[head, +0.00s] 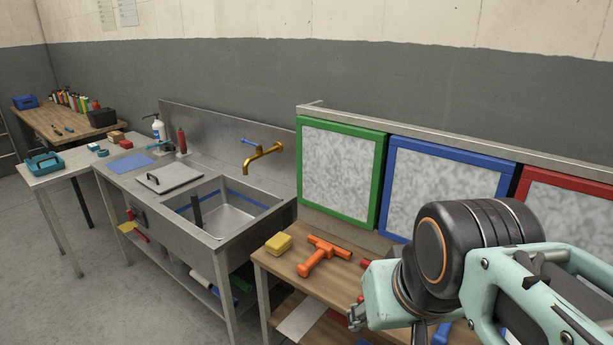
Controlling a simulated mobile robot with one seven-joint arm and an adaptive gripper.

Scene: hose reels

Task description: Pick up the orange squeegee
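The orange squeegee (314,260) lies on the wooden worktop (291,265), in front of the green-framed panel. It is T-shaped, with its crossbar toward the back and its handle toward the front edge. My gripper (356,314) is at the lower right of the head view, nearer the camera and to the right of the squeegee, apart from it in the picture. Only small finger parts show past the pale green arm, so its opening is unclear.
A yellow sponge-like block (279,244) lies just left of the squeegee. A red item (365,263) is partly hidden behind my arm. A steel sink (222,218) with a brass tap (263,155) stands left. Green (341,179), blue and red framed panels rise behind.

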